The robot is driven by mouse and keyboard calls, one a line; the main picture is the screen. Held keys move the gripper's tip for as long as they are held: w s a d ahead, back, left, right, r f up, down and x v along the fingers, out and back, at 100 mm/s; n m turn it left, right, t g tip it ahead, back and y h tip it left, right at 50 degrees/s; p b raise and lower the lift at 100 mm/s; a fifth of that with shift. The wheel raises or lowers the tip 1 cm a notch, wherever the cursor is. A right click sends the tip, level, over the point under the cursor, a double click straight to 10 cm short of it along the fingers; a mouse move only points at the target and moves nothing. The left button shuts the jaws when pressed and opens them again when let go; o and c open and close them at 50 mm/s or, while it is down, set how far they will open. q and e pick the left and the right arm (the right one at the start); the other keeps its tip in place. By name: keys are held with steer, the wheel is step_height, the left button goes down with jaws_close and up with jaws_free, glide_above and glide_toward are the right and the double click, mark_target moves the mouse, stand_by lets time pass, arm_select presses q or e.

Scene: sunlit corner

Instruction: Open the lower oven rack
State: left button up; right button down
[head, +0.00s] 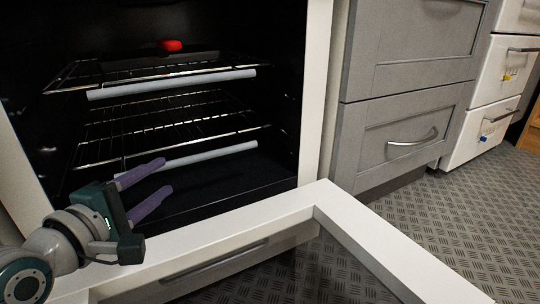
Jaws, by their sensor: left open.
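The oven's lower rack (190,122) is a dark wire shelf with a pale grey front bar (198,156). It sits inside the dark oven cavity, below the upper rack (130,71), which has a similar pale bar (172,83). The oven door (232,226) is folded down, its white frame in front of the cavity. My left gripper (155,181) is at the lower left, above the door. Its two purple fingers are apart and empty, pointing right toward the lower bar. The upper fingertip is close to the bar's left part; I cannot tell whether they touch. My right gripper is not seen.
A red object (170,46) rests on a dark tray on the upper rack. Grey drawers (406,135) with a curved handle stand right of the oven, and white drawers (484,125) beyond them. The open door's edge reaches to the bottom right. Patterned floor (440,215) is clear at right.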

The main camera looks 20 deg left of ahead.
mark_target(185, 164)
arm_select(q)
steer(key=w+b, duration=0.2)
steer(key=w+f+b, duration=0.1)
steer(key=w+b, duration=0.1)
steer(key=w, duration=0.1)
steer(key=w+b, duration=0.2)
steer(key=w, duration=0.1)
steer(key=shift+w+a+f, duration=0.2)
steer(key=shift+a+f, duration=0.05)
steer(key=shift+w+r+b, duration=0.1)
steer(key=shift+w+b, duration=0.35)
steer(key=shift+w, duration=0.05)
jaws_close()
stand_by(0.6)
